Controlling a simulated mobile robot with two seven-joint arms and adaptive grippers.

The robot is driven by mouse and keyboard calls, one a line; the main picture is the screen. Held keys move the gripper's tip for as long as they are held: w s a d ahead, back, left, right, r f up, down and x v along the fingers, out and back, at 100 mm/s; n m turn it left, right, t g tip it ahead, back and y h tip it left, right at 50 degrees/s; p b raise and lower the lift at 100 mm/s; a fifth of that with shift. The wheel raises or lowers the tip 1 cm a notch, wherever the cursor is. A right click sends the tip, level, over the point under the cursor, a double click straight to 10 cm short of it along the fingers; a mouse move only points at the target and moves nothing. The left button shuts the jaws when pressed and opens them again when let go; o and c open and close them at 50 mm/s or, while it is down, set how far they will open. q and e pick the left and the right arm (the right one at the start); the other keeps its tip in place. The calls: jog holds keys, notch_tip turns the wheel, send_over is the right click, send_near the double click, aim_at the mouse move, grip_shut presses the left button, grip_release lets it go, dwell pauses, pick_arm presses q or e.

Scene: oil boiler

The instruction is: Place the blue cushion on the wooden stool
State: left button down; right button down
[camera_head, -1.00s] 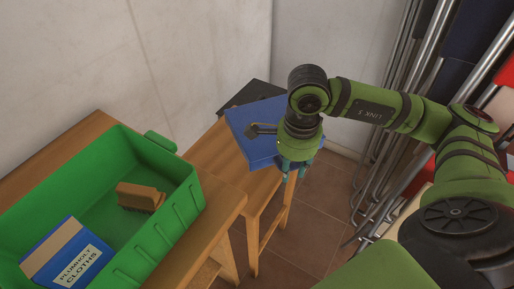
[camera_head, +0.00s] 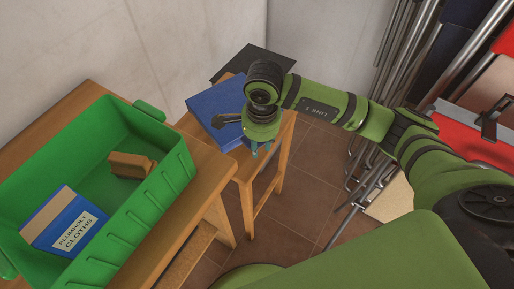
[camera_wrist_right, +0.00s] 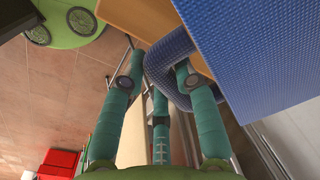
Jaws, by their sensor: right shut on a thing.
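The blue cushion (camera_head: 212,104) lies over the far left part of the wooden stool (camera_head: 248,163) in the head view. I cannot tell whether it rests on the seat or hangs just above it. In the right wrist view the cushion (camera_wrist_right: 265,55) fills the right side, with a rounded blue roll between my fingers. My right gripper (camera_head: 258,150) is shut on the cushion at its near right side; its teal fingers also show in the right wrist view (camera_wrist_right: 155,80). The arm's wrist hides part of the cushion. My left gripper is out of view.
A green bin (camera_head: 165,200) with a box of cloths (camera_head: 65,222) and a brown brush (camera_head: 130,165) stands on a wooden table (camera_head: 205,195) left of the stool. A black flat thing (camera_head: 255,60) is behind the stool. Folding chairs (camera_head: 400,85) lean at right.

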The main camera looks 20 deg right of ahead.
jog(key=shift+w+a+f, duration=0.25)
jog(key=shift+w+f, duration=0.05)
jog(key=shift+f, duration=0.1)
notch_tip(320, 180, down, 4)
jog(key=shift+r+p, duration=0.2)
jog(key=shift+p, duration=0.15)
jog(key=c, duration=0.9)
grip_release()
jog(key=shift+c, duration=0.2)
jog(key=shift+r, duration=0.15)
jog(key=shift+r, duration=0.35)
jog(key=r, duration=1.1)
jog(key=shift+s+d+b, duration=0.15)
jog(key=shift+s+b, duration=0.25)
